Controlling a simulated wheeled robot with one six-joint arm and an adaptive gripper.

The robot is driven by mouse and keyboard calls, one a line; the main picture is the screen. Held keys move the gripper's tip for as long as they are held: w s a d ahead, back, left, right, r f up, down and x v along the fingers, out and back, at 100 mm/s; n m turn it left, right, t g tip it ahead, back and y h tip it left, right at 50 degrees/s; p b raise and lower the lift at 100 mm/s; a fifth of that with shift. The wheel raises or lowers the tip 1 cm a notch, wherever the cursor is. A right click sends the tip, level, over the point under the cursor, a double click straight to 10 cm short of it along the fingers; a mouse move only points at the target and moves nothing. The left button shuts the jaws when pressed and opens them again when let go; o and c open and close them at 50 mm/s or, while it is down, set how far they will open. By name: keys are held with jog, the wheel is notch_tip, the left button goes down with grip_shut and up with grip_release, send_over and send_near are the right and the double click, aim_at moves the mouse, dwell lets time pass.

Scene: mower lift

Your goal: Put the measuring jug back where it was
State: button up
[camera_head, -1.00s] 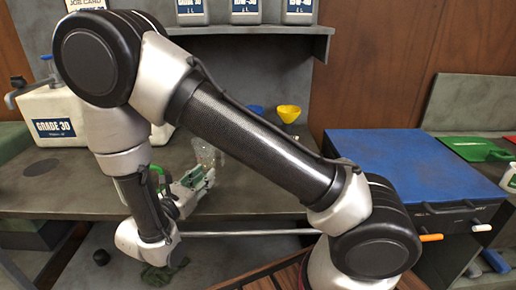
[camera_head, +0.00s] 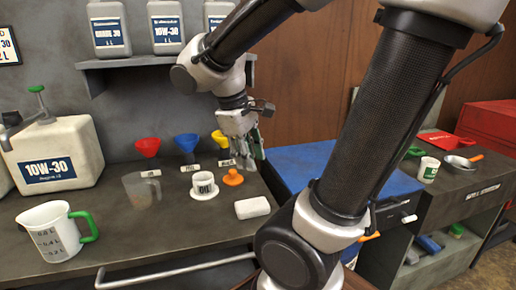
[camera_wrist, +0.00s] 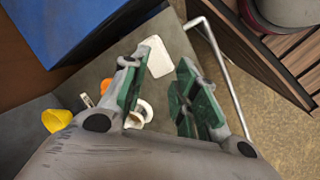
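The measuring jug (camera_head: 55,232) is white, with scale marks and a green handle on its right. It stands upright on the grey bench (camera_head: 185,225), at the front left in the head view. My gripper (camera_head: 248,160) is well to the right of the jug, over the bench's right end near the yellow funnel. In the wrist view my gripper (camera_wrist: 163,60) has its green-padded fingers apart with nothing between them. The jug does not show in the wrist view.
A 10W-30 canister (camera_head: 60,158) stands behind the jug. A translucent cup (camera_head: 142,187), a white OIL mug (camera_head: 204,186), an orange piece (camera_head: 233,178) and a white block (camera_head: 252,207) stand on the bench. Bare bench lies right of the jug.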

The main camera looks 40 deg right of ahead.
jog(key=shift+s+a+r+m+t+y, duration=0.15)
jog(key=shift+s+r+m+t+y, duration=0.7)
jog(key=shift+s+m+t, duration=0.2)
jog(key=shift+s+a+r+m+t+y, duration=0.15)
jog(key=shift+s+r+m+t+y, duration=0.6)
jog(key=shift+s+r+m+t, duration=0.3)
